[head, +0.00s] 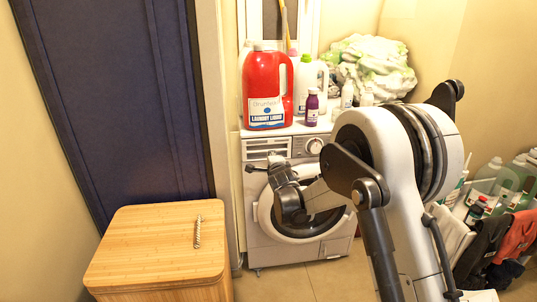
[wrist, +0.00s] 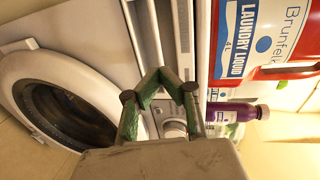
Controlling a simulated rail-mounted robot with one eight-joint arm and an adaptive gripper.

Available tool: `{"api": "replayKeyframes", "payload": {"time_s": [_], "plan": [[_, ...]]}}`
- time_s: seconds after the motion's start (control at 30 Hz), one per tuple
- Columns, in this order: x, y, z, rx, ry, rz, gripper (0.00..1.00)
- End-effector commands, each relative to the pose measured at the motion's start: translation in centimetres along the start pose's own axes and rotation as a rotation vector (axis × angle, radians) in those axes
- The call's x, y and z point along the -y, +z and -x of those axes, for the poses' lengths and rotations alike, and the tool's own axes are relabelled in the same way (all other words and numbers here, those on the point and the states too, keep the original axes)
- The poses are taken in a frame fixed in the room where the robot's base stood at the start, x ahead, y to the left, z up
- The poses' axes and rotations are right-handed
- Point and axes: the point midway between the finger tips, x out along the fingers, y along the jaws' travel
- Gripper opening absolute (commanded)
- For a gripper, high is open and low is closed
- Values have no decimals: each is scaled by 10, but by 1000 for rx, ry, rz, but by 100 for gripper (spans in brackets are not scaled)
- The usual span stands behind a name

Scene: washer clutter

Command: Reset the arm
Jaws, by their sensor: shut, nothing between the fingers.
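My gripper (head: 252,168) is in front of the washing machine (head: 262,245), near its upper left below the control panel. In the wrist view, my gripper's green fingers (wrist: 158,76) are bent inward with their tips together, and nothing shows between them. The washer's round door (wrist: 62,105) is at the left of the wrist view and looks closed. In the head view my arm comes in from the right and hides part of the door and the washer's right side.
A red laundry liquid jug (head: 268,90), a purple bottle (head: 312,107), other bottles and a heap of cloth (head: 368,65) stand on the washer. A wooden box (head: 150,245) with a twisted stick (head: 197,232) is at left. Bottles and clothes crowd the right. Some floor (head: 290,283) is clear.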

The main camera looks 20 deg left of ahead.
Motion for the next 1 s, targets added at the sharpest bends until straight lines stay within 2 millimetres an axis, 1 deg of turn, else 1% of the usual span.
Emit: {"api": "replayKeyframes", "payload": {"time_s": [0.03,0.2,0.3,0.47,0.57,0.67,0.77,0.8,0.97,1.0], "plan": [[3,0,12,0,0,0,0],[2,0,43,0,0,0,0],[1,0,55,0,0,0,0],[1,0,67,-1,1,1,0],[8,-7,74,-10,10,18,0],[25,-24,88,-31,33,64,0],[47,-47,110,-59,71,133,0],[56,-58,120,-71,90,164,0],[87,-95,164,-106,165,287,0],[93,-103,176,-112,184,317,0]]}}
